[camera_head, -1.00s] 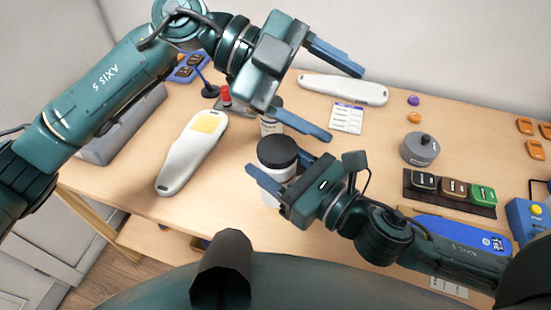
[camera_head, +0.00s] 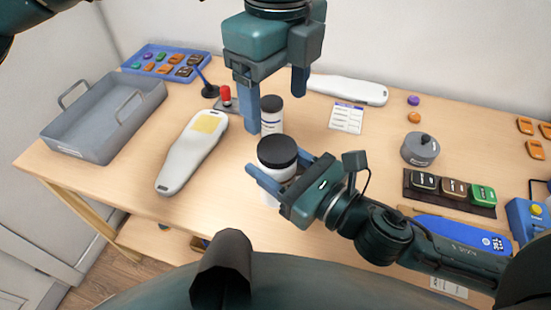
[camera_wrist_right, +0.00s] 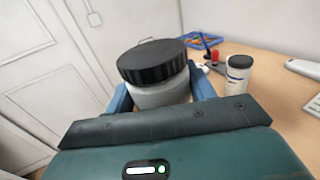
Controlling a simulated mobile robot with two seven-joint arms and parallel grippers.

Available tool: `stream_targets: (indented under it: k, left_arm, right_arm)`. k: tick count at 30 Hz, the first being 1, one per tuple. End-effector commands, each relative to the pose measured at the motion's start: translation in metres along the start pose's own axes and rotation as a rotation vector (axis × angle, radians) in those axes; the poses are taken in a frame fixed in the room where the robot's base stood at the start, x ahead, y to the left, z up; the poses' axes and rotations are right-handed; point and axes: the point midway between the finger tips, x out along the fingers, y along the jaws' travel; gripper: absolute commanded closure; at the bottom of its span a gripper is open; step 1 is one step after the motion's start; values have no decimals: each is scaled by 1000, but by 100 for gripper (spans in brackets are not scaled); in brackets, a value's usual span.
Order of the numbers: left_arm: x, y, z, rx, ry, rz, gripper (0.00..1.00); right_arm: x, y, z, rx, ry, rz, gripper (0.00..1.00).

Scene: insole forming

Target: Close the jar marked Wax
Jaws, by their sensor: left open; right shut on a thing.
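A white jar (camera_head: 268,192) with a wide black lid (camera_head: 277,152) stands near the table's front edge. No writing on it can be read. My right gripper (camera_head: 277,168) is shut on the jar's body, one finger on each side. In the right wrist view the jar (camera_wrist_right: 162,95) sits between the fingers, and the black lid (camera_wrist_right: 152,62) is on top, looking slightly tilted; I cannot tell whether it is tight. My left gripper (camera_head: 275,118) is open and empty, pointing down above and behind the jar. A smaller white jar (camera_head: 271,123) with a black lid stands behind, partly beside the left fingers.
A white insole-shaped piece (camera_head: 180,165) with a yellow patch lies left. A grey tray (camera_head: 75,140) and a blue parts tray (camera_head: 150,58) are at the far left. A grey round pot (camera_head: 420,152) and a dark rack (camera_head: 420,200) stand right. A red-topped item (camera_head: 226,98) is behind.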

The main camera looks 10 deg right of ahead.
Motion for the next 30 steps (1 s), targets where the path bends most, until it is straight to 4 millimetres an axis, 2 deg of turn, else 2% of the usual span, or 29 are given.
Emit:
stream_targets:
  k: [5, 18, 24, 30]
  left_arm:
    - [7, 0, 0, 1, 2, 2, 28]
    - [69, 0, -1, 1, 4, 1, 28]
    - [80, 0, -1, 2, 3, 0, 28]
    - [80, 0, -1, 2, 3, 0, 28]
  right_arm:
    - [0, 0, 1, 0, -3, 1, 100]
    - [0, 0, 1, 0, -3, 1, 100]
    - [0, 0, 1, -1, -3, 1, 100]
    - [0, 0, 1, -1, -3, 1, 100]
